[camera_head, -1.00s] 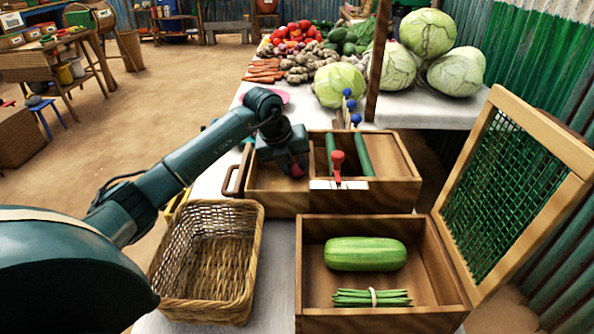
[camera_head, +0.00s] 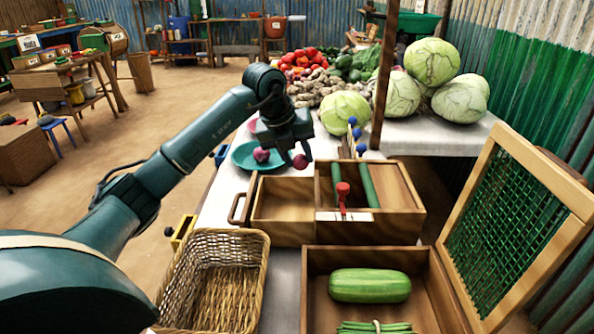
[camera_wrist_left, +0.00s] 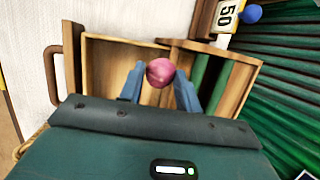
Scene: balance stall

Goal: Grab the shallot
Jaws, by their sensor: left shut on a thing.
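The shallot (camera_head: 300,161), small and purple-pink, is between the fingertips of my left gripper (camera_head: 290,155). In the left wrist view the shallot (camera_wrist_left: 160,72) shows between the two blue-grey fingers, which are shut on it. My left gripper holds it in the air above the wooden box (camera_head: 285,233), whose left compartment shows empty. A second round purple thing (camera_head: 261,155) appears at the teal plate (camera_head: 245,163) behind the box. My right gripper is in neither view.
A wicker basket (camera_head: 262,262) stands at the front left. An open crate (camera_head: 307,290) with a mesh lid (camera_head: 510,205) holds a green gourd (camera_head: 369,286) and bundled green beans (camera_head: 375,327). A red-topped lever (camera_head: 343,189) and blue-balled rods rise at the box. Cabbages (camera_head: 346,113) lie behind.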

